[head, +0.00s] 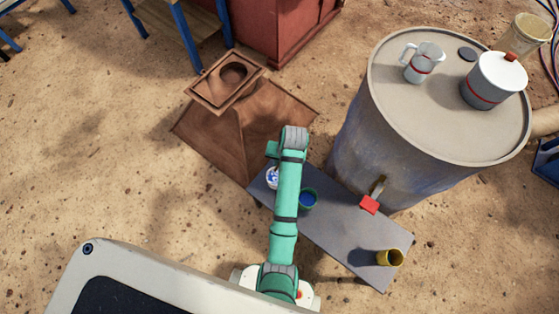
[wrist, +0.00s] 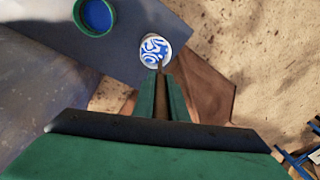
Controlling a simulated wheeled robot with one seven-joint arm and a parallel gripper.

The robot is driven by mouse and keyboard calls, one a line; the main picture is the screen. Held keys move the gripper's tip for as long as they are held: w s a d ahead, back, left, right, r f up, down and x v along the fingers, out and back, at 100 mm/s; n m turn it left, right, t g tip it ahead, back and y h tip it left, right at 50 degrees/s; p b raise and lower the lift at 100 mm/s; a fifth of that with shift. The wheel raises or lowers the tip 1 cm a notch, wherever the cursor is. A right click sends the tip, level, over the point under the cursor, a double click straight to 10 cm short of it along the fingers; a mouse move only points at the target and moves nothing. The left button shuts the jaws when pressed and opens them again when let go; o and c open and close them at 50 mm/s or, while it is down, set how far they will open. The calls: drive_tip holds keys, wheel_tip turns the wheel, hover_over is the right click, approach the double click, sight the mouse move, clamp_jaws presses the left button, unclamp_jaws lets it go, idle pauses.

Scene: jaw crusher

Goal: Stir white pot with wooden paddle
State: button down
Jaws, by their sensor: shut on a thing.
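The white pot (head: 272,180) stands at the left end of a grey bench, partly hidden by my arm in the head view. In the wrist view the white pot (wrist: 143,47) shows a round mouth with blue and white swirls inside. My gripper (wrist: 160,78) is shut on a narrow brown strip, which looks like the wooden paddle (wrist: 159,103). Its thin dark end reaches to the pot's near side and seems to be in the swirled contents; the depth is hidden.
A green-rimmed pot of blue (head: 308,199) stands close beside the white pot on the grey bench (head: 345,238). A yellow cup (head: 390,258) is at the bench's right end. A big drum (head: 405,125) with a red-handled tap (head: 370,204) stands behind. A brown hopper (head: 240,125) is at left.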

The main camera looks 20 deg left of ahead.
drive_tip(key=shift+s+a+f, duration=0.1)
drive_tip(key=shift+a, duration=0.05)
wheel_tip(320, 180, down, 13)
drive_tip(key=shift+f, duration=0.15)
idle(1.3)
idle(0.9)
